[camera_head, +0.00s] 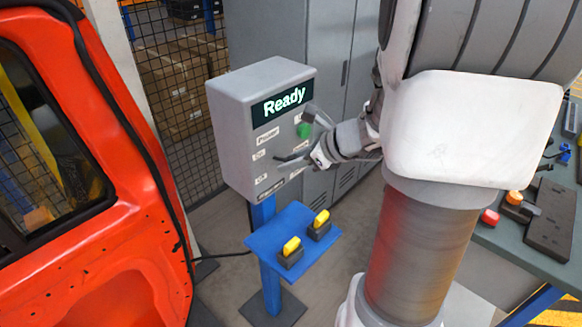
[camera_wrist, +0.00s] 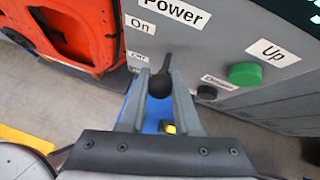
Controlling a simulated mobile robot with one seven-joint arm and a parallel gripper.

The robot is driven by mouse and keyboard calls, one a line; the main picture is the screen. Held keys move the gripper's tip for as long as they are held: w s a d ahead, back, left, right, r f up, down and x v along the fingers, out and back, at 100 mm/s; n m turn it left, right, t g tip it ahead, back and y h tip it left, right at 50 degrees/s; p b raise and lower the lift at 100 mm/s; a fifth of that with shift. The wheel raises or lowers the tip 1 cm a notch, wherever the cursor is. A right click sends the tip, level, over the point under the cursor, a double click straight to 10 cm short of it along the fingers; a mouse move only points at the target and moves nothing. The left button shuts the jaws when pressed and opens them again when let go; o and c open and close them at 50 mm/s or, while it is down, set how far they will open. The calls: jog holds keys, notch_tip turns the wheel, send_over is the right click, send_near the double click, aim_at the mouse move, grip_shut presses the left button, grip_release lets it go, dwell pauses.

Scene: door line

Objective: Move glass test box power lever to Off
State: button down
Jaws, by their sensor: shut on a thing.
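The grey test box (camera_head: 232,150) stands on a blue post, and its dark screen (camera_head: 284,103) reads "Ready". Its front carries a "Power" label (camera_head: 266,135), an "On" label (camera_head: 258,155) and a lower label (camera_head: 262,179) too small to read surely. The black power lever (camera_head: 288,158) sticks out from the front. In the wrist view, the lever's rounded black end (camera_wrist: 160,86) is between the two fingers of my gripper (camera_wrist: 160,80). My gripper (camera_head: 315,154) is shut on the lever from the right in the head view.
A green button (camera_head: 304,130) marked "Up" in the wrist view sits right of the lever, with a black knob (camera_wrist: 206,93) below. A blue shelf (camera_head: 290,225) with two yellow-topped switches is below the box. A red vehicle door (camera_head: 120,250) stands left, a workbench (camera_head: 510,245) right.

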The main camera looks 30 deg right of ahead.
jog(key=shift+s+d+f+t+y+b, duration=0.15)
jog(key=shift+f+t+b, duration=0.35)
jog(key=shift+b, duration=1.05)
jog(key=shift+a+f+t+y+b, duration=0.15)
jog(key=shift+f+t+b, duration=0.3)
jog(key=shift+b, duration=1.1)
notch_tip(320, 180, down, 3)
jog(key=t+y+b, duration=0.1)
jog(key=t+b, duration=0.1)
jog(key=b, duration=0.5)
jog(key=t+y+b, duration=0.1)
jog(key=t+b, duration=0.2)
jog(key=b, duration=0.5)
jog(key=shift+r+n+b, duration=0.1)
jog(key=shift+n+b, duration=0.2)
jog(key=shift+n, duration=0.1)
jog(key=shift+t+y+b, duration=0.3)
jog(key=shift+t+b, duration=0.05)
jog(key=shift+b, duration=0.4)
jog(key=shift+w+t+b, duration=0.2)
jog(key=shift+t+b, duration=0.1)
jog(key=shift+b, duration=0.35)
jog(key=c, duration=0.6)
grip_release()
